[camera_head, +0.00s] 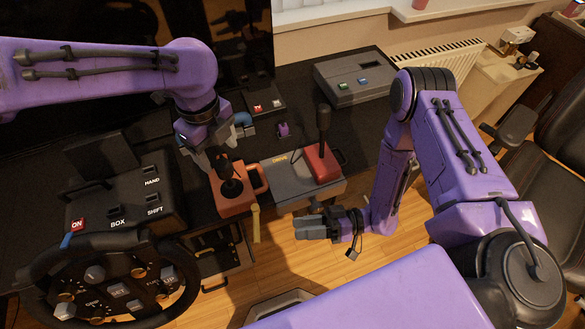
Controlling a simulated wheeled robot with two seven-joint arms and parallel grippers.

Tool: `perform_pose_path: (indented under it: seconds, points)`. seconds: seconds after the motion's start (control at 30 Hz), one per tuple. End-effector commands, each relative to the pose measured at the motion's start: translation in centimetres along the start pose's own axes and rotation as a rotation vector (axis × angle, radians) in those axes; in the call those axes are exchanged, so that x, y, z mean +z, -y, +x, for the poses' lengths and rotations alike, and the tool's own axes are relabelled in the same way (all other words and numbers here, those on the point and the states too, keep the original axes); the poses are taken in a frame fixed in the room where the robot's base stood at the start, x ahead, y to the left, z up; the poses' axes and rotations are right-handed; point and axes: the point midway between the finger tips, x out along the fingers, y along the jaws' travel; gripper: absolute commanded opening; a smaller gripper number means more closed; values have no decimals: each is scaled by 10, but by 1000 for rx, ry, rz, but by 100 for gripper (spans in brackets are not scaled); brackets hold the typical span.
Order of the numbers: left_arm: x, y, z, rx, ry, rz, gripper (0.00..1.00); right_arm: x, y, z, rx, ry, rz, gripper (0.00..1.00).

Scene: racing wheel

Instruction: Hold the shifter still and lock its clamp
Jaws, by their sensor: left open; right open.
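An orange shifter (236,202) with a black stick and a side loop sits at the table's front edge. A yellow lever (256,224), apparently its clamp lever, hangs down at its front right. My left gripper (213,158) is open, just above and behind the orange shifter; its fingers partly overlap the stick's surroundings, and I cannot tell whether they touch it. My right gripper (312,227) is open and empty, pointing left in front of the table edge, to the right of the yellow lever and apart from it.
A red-based joystick (322,163) stands on a grey plate (287,181) right of the shifter. A steering wheel (110,284) and black switch box (118,200) are at left. A grey console (354,78) stands behind. Floor shows beyond the front edge.

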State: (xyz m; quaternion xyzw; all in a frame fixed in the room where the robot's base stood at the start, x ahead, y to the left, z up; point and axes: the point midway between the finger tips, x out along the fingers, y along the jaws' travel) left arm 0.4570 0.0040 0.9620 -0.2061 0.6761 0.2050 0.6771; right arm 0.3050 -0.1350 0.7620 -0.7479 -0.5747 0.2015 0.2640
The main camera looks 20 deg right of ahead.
Motion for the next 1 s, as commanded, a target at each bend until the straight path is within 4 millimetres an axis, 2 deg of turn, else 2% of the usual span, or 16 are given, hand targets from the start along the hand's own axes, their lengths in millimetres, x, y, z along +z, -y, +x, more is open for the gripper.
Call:
perform_pose_path:
  seconds: [0.3,0.5,0.63,0.87,1.0]
  points:
    - [-1,-1,63,6,-1,2,69,0,0,0,0,1,0,43]
    - [0,-1,93,3,1,2,69,0,0,0,1,1,0,43]
    - [0,-1,100,1,1,2,69,0,0,0,1,1,0,43]
    - [0,-1,101,1,1,2,69,0,0,0,1,1,0,43]
    - [0,-1,101,1,1,2,24,0,0,0,1,1,0,43]
